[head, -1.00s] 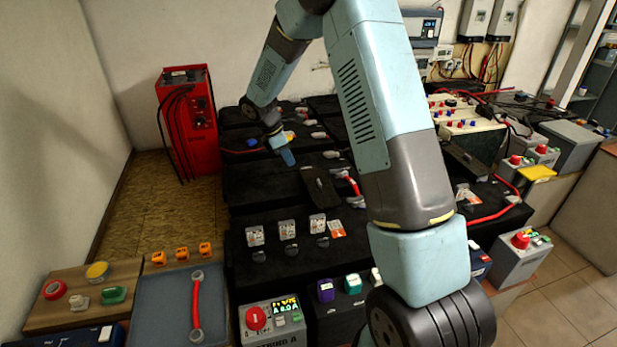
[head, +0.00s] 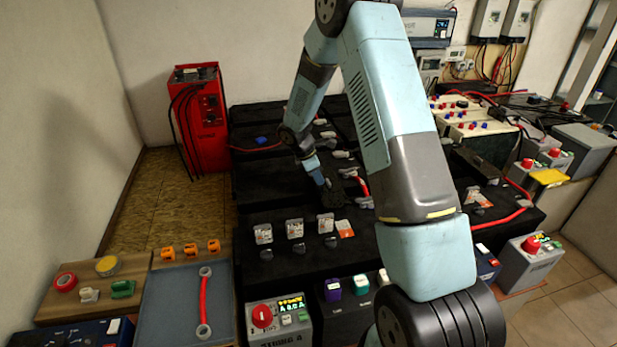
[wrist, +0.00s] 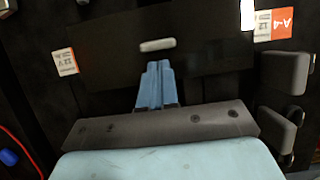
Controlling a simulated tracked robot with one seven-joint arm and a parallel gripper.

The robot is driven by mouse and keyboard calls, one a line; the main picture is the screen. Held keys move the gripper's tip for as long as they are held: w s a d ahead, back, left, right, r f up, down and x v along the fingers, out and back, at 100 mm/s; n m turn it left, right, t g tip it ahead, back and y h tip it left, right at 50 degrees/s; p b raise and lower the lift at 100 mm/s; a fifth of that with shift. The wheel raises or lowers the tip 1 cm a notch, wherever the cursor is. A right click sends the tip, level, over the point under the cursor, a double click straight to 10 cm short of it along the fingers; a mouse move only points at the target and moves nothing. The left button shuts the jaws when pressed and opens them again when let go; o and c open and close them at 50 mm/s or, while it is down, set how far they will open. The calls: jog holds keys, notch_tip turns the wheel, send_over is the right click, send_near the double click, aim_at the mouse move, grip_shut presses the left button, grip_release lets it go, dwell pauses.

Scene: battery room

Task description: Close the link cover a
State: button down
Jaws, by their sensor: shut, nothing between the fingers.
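A dark flat panel, which looks like link cover a (wrist: 215,45), fills the upper middle of the wrist view, with a small pale bar on it. In the head view it is a dark shape (head: 334,198), partly hidden by my gripper, left of a short red link with grey ends. My gripper (wrist: 157,68) has its blue fingers together and empty, just below the pale bar. In the head view the gripper (head: 324,183) points down at the cover. I cannot tell whether the fingers touch it, nor the cover's exact angle.
Black battery blocks surround the gripper. The red link (head: 361,184) is close on the right. Another dark raised panel (head: 476,165) shows right of my arm. A red charger (head: 198,115) stands at back left.

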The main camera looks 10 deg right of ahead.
jog(key=shift+d, duration=0.35)
jog(key=shift+d, duration=0.1)
jog(key=d, duration=1.1)
jog(key=shift+d, duration=0.35)
jog(key=shift+s, duration=0.15)
